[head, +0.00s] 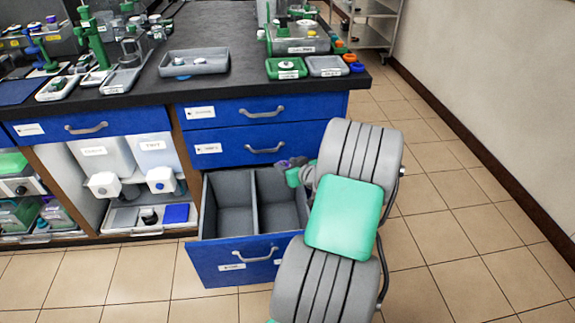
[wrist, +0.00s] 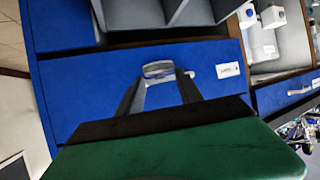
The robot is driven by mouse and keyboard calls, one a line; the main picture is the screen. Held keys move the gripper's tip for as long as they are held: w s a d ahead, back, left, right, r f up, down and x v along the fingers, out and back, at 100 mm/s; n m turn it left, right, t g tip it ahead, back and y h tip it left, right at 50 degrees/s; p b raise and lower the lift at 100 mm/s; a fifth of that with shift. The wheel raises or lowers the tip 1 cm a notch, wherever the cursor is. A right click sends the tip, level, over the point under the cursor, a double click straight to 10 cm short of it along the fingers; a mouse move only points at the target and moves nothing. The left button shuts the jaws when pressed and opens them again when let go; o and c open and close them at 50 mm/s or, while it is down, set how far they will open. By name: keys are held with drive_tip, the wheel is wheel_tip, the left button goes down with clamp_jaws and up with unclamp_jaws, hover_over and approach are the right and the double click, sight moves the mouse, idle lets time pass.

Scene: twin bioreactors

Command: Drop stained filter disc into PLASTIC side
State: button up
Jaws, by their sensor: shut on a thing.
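My gripper (head: 287,167) is at the right rear of the pulled-out lower drawer (head: 220,262), close to the cabinet front. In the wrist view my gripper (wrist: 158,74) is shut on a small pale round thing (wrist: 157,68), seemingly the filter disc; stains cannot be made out. The drawer has a left compartment (head: 228,200) and a right compartment (head: 278,200), parted by a grey divider. Both look empty where visible. Small labels on its front are too blurred to read, so I cannot tell which side is PLASTIC. My arm hides the drawer's right edge.
Shut blue drawers (head: 265,148) with handles stand right behind and above my gripper. The black worktop (head: 215,88) carries a grey tray (head: 195,63) and smaller green and grey trays. White jugs (head: 103,183) stand in the open bay at left. The tiled floor in front is clear.

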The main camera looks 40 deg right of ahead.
wheel_tip(320, 180, down, 4)
drive_tip(key=shift+r+b, duration=0.25)
drive_tip(key=shift+b, duration=0.45)
drive_tip(key=o, duration=1.4)
drive_tip(key=p+v, duration=0.1)
drive_tip(key=v, duration=0.7)
drive_tip(key=shift+w+p, duration=0.1)
drive_tip(key=shift+p, duration=0.3)
